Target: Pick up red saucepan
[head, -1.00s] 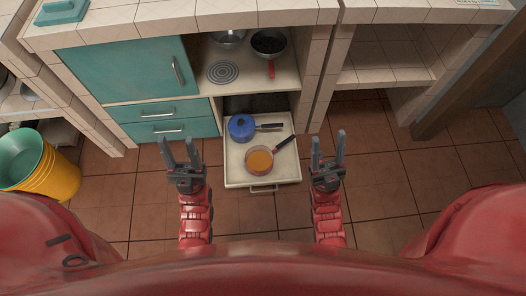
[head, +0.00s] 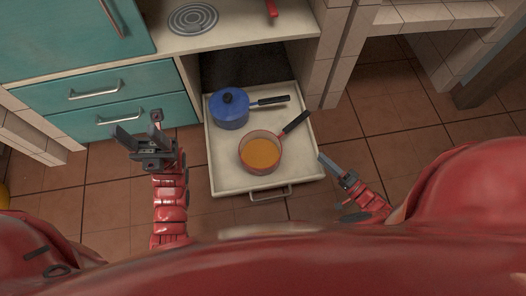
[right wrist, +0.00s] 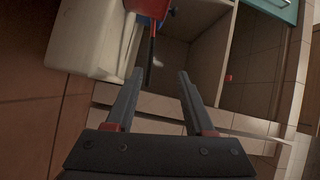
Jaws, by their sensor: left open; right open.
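The red saucepan (head: 246,165) sits in the open white drawer (head: 225,175), with orange contents inside. Its dark handle (head: 295,123) points up and right toward the drawer's right edge. My right gripper (head: 338,186) is open, just right of the drawer and below the handle, apart from the pan. In the right wrist view its empty fingers (right wrist: 159,75) point toward a red object with a dark-tipped handle at the top edge, which looks like the saucepan, cut off by the frame. My left gripper (head: 137,123) is open and empty, left of the drawer.
A blue lidded pot (head: 229,113) stands in the drawer behind the saucepan, its dark handle pointing right. Teal drawers (head: 95,90) are at left.

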